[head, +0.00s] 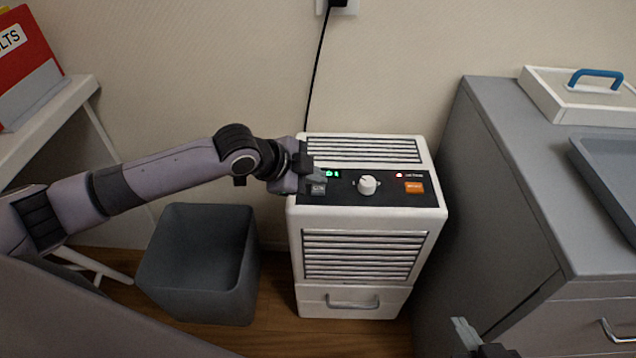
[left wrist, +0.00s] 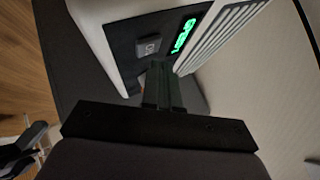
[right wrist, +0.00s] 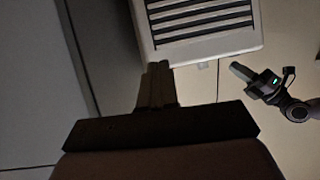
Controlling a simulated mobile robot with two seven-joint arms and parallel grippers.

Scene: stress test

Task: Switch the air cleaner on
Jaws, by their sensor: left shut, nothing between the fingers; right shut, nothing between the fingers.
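The air cleaner (head: 365,215) is a white box against the wall with a black panel on top. The panel has a lit green display (head: 332,173), a grey button (head: 318,188), a white knob (head: 367,184), a small red light (head: 399,175) and an orange button (head: 414,187). My left gripper (head: 318,178) is shut and empty over the panel's left end. In the left wrist view its fingers (left wrist: 163,88) are close to the grey button (left wrist: 149,46) and the display (left wrist: 184,36); contact cannot be told.
A grey bin (head: 165,255) stands left of the cleaner. A grey cabinet (head: 500,190) stands close on its right, with a tray (head: 606,165) and a white box with a blue handle (head: 570,95) on top. A black cord (head: 316,75) runs up to a wall socket.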

